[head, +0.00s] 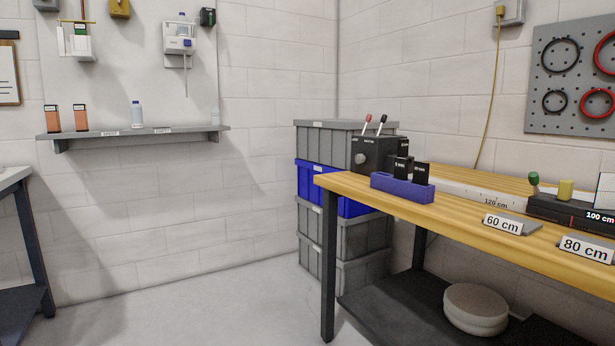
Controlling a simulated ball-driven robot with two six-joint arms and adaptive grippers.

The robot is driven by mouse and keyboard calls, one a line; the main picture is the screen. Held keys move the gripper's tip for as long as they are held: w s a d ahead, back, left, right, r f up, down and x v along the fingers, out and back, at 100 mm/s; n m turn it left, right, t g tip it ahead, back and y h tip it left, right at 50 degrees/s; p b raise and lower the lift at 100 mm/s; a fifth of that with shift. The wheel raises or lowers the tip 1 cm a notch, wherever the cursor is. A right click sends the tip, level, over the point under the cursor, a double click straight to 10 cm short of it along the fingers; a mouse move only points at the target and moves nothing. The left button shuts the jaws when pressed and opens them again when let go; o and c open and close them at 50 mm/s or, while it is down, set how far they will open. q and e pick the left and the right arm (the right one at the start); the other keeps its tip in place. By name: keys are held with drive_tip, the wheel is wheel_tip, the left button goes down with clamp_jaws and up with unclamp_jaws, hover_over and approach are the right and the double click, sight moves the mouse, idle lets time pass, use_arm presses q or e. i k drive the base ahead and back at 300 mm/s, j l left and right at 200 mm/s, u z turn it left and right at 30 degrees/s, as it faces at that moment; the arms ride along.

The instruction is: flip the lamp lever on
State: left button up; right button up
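A black box (368,154) stands on the far left end of the wooden workbench (461,211) in the head view. Two thin sticks rise from its top, one with a red tip (367,118) and one with a dark tip (383,118). A round grey knob (360,159) is on its front. Its label is too small to read, and I cannot tell whether either stick is the lamp lever. Neither of my grippers is in view.
A blue holder (402,190) with black blocks stands in front of the box. Grey and blue crates (316,180) are stacked behind the bench end. A wall shelf (140,134) holds bottles. Open floor (190,310) lies left of the bench.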

sight(368, 118)
drive_tip(key=i+j+z, duration=0.55)
drive_tip(key=i, duration=0.15)
drive_tip(key=i+j+z, duration=0.1)
drive_tip(key=i+j, duration=0.15)
drive_tip(key=i+j+z, duration=0.15)
drive_tip(key=i+j, duration=0.15)
drive_tip(key=i+j+z, duration=0.1)
drive_tip(key=i+j, duration=0.25)
drive_tip(key=i+j+z, duration=0.15)
drive_tip(key=i+j, duration=0.15)
drive_tip(key=i+j+z, duration=0.1)
drive_tip(key=i+j, duration=0.15)
drive_tip(key=j, duration=0.2)
drive_tip(key=i+j+z, duration=0.15)
drive_tip(key=j, duration=0.25)
drive_tip(key=i+j+z, duration=0.1)
drive_tip(key=i+j, duration=0.25)
drive_tip(key=i+j+z, duration=0.15)
drive_tip(key=j, duration=0.35)
